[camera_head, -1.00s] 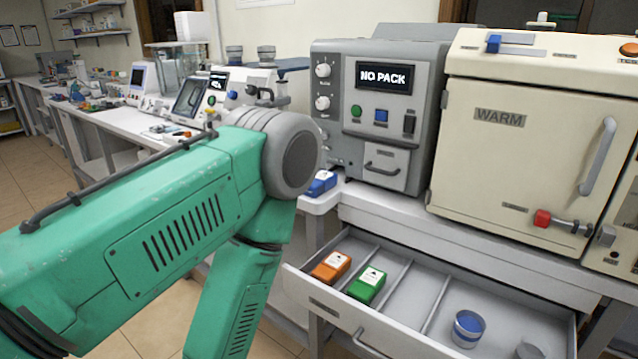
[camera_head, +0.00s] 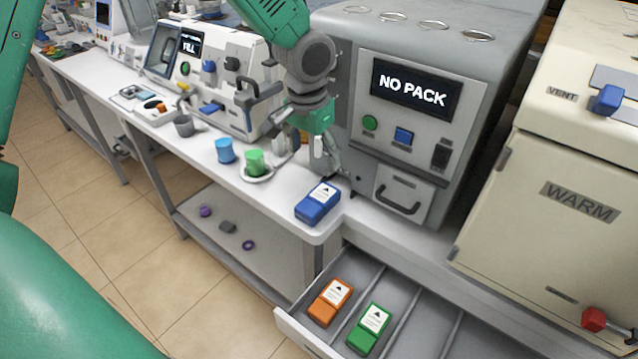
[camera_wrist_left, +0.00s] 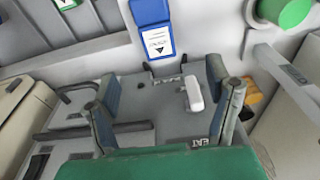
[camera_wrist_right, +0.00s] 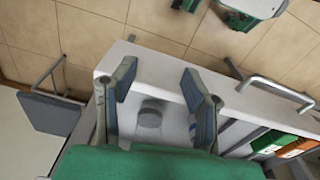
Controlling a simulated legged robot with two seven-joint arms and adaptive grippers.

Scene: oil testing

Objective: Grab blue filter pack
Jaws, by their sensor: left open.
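The blue filter pack (camera_head: 318,203), with a white label, lies on the white bench corner in the head view. It also shows at the top of the left wrist view (camera_wrist_left: 150,14). My left gripper (camera_head: 326,160) is just behind the pack, in front of the grey NO PACK machine (camera_head: 408,90). Its fingers (camera_wrist_left: 162,90) are apart in the left wrist view, with the pack beyond them and nothing between them. My right gripper (camera_wrist_right: 157,80) is open and empty above the drawer in the right wrist view. It is not visible in the head view.
The open drawer (camera_head: 292,326) below holds an orange pack (camera_head: 331,301) and a green pack (camera_head: 370,328). Left of the blue pack stand a green cup (camera_head: 255,162) on a dish and a blue cup (camera_head: 225,150). The cream WARM cabinet (camera_head: 540,230) is at right.

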